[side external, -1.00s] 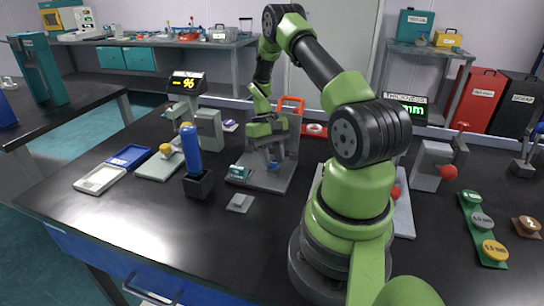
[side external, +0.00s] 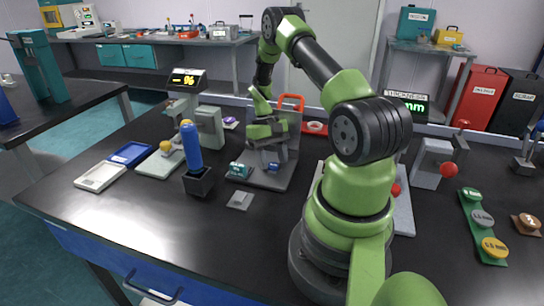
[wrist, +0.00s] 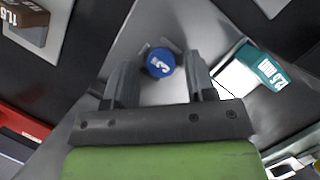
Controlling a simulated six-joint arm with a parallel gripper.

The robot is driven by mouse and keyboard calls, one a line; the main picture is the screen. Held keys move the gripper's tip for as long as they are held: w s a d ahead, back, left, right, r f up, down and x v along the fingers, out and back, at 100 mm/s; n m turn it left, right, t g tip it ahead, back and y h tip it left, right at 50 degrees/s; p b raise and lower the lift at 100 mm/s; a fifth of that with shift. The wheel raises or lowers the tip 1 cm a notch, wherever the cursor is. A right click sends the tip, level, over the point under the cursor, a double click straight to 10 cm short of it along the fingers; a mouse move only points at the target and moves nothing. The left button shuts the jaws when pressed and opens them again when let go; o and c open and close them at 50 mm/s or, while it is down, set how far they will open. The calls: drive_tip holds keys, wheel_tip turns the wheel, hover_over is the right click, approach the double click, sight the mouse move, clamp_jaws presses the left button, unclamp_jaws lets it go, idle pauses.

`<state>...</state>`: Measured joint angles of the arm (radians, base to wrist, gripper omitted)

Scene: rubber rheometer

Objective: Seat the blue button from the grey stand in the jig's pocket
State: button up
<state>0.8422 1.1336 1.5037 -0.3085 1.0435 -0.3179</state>
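The blue button (wrist: 160,62), marked with a 3, lies on the jig's metal plate between small grey raised edges. Whether it is fully down in the pocket cannot be told. My gripper (wrist: 158,66) is open, with a finger on each side of the button and a gap at both sides. In the side external view my gripper (side external: 272,160) is low over the jig (side external: 262,180), which has an upright back plate and a teal label block. The button (side external: 272,167) is small and partly hidden there. A small grey stand (side external: 240,200) in front of the jig is empty.
A black holder (side external: 198,182) with a tall blue handle stands left of the jig. A gauge with a display (side external: 187,80) is behind it. Flat blue and white trays (side external: 100,178) lie further left. The front of the black bench is clear.

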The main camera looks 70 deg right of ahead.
drive_tip(key=shift+s, duration=0.1)
drive_tip(key=v, duration=1.3)
drive_tip(key=w+a+r+n+t+h, duration=0.1)
drive_tip(key=w+a+r+t+h, duration=0.15)
drive_tip(key=a+r, duration=0.5)
drive_tip(key=s+a+r+n+t, duration=0.1)
drive_tip(key=s+a+r+t, duration=0.1)
drive_tip(key=a+r, duration=0.45)
drive_tip(key=s+a+r+n+t, duration=0.2)
drive_tip(key=a+r+t, duration=0.15)
drive_tip(key=a, duration=0.55)
drive_tip(key=s+a+n+t+y, duration=0.1)
drive_tip(key=s+a+t, duration=0.1)
drive_tip(key=s+a, duration=0.4)
drive_tip(key=shift+s, duration=0.6)
drive_tip(key=shift+d+f, duration=0.1)
